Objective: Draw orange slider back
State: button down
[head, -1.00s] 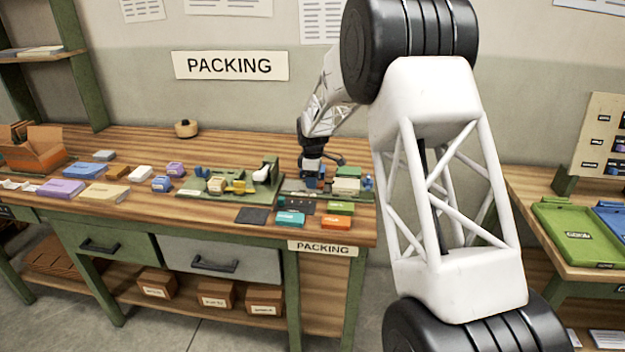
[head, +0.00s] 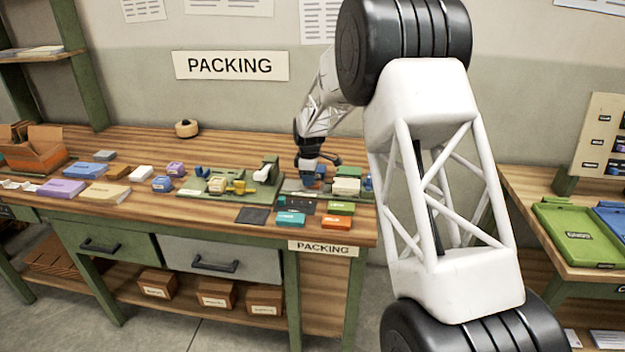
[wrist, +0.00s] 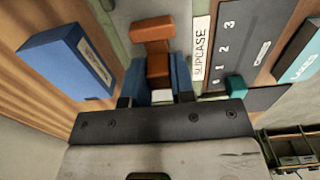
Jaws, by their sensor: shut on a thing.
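The orange slider (wrist: 157,62) shows in the wrist view as a stepped orange block between the two blue finger pads of my gripper (wrist: 158,80). The pads are shut on its sides. A plate labelled SLIPCASE (wrist: 201,47) lies to the right of it, beside a dark strip marked 1, 2, 3 (wrist: 227,55). In the head view my gripper (head: 312,180) is low over the grey-green fixture (head: 292,187) at the right part of the packing bench. The slider cannot be made out there, as the gripper covers that spot.
A blue box (wrist: 65,62) stands left of the gripper in the wrist view. In the head view, a white-topped block (head: 347,186) is close right of the gripper. Teal (head: 291,218) and orange (head: 337,222) blocks lie in front. A green fixture (head: 262,190) stands to the left.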

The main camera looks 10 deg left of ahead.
aim_at(288, 185)
jog(key=a, duration=0.7)
jog(key=shift+a, duration=0.35)
jog(key=c, duration=1)
grip_release()
jog(key=shift+o, duration=0.2)
notch_tip(288, 185, up, 8)
